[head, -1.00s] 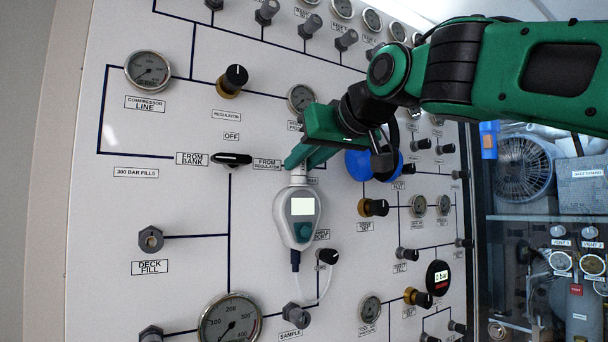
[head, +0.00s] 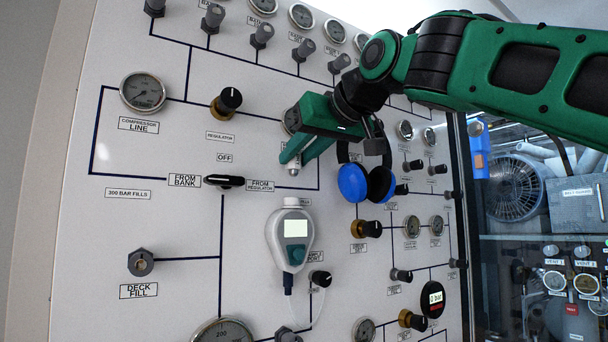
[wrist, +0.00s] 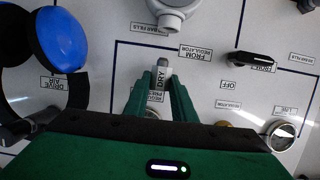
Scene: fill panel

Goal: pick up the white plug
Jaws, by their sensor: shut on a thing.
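My gripper (head: 293,163) is shut on a small white plug (head: 294,171), which shows only a little below the fingertips in the head view. In the wrist view the plug (wrist: 159,82) lies between the two green fingers (wrist: 158,85), with dark letters on its side and a grey tip pointing away from my gripper. The fingers hide part of its sides. The plug is apart from the white handheld meter (head: 291,229), which hangs on the panel just below it, its white top uncovered.
Blue ear defenders (head: 366,183) hang on the panel right of my gripper. A black selector knob (head: 224,182) and a black regulator knob (head: 229,99) stick out to the left. A compressor gauge (head: 143,92) is at upper left.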

